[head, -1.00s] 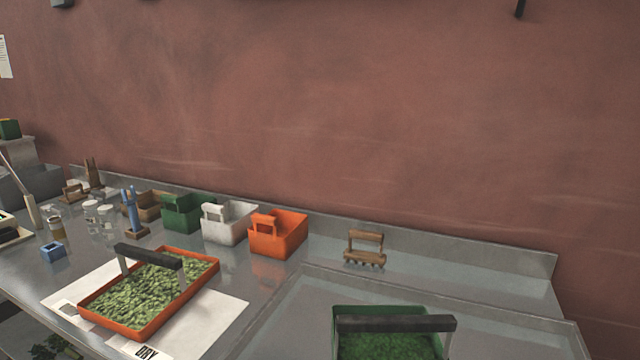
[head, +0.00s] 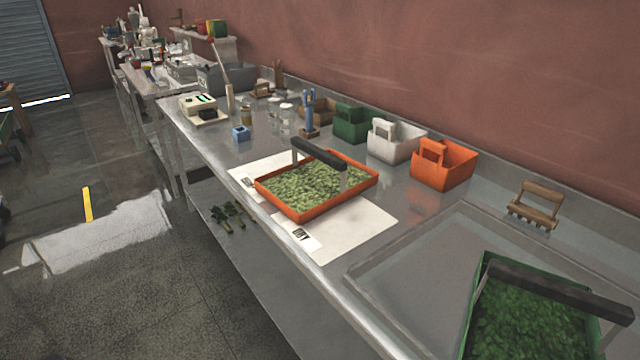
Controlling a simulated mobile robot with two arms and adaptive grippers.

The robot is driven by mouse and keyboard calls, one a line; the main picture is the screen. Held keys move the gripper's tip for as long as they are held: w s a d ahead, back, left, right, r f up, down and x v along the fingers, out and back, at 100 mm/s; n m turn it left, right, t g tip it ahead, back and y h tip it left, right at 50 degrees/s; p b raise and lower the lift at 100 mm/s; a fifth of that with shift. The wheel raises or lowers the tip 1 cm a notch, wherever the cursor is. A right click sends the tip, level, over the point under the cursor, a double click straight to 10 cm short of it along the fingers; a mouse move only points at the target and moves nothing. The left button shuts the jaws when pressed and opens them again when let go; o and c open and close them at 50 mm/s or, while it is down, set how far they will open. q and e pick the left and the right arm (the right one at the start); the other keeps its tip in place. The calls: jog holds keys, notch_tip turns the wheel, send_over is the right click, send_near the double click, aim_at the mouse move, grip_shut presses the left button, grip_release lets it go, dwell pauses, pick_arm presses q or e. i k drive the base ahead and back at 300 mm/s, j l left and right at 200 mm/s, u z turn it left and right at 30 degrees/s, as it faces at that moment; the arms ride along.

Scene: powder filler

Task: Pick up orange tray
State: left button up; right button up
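The orange tray (head: 313,213) is a shallow tray filled with green leaf-like material. It has a dark bar handle (head: 319,153) on light posts and sits on a white mat (head: 368,226) on the steel table. Neither of my grippers is in the head view, and nothing touches the tray.
A green tray (head: 480,279) with a dark handle stands in the recessed area at the lower right. Orange (head: 444,172), white (head: 396,146) and green (head: 351,125) bins line the back by the wall. A wooden rake tool (head: 535,205) stands right of them. Floor (head: 120,280) is open at left.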

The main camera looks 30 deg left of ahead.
aim_at(306, 189)
jog(key=i+j+z, duration=0.1)
jog(key=j, duration=0.35)
jog(key=i+j+z, duration=0.1)
jog(key=j, duration=0.3)
jog(key=i+j+z, duration=0.1)
jog(key=j, duration=0.35)
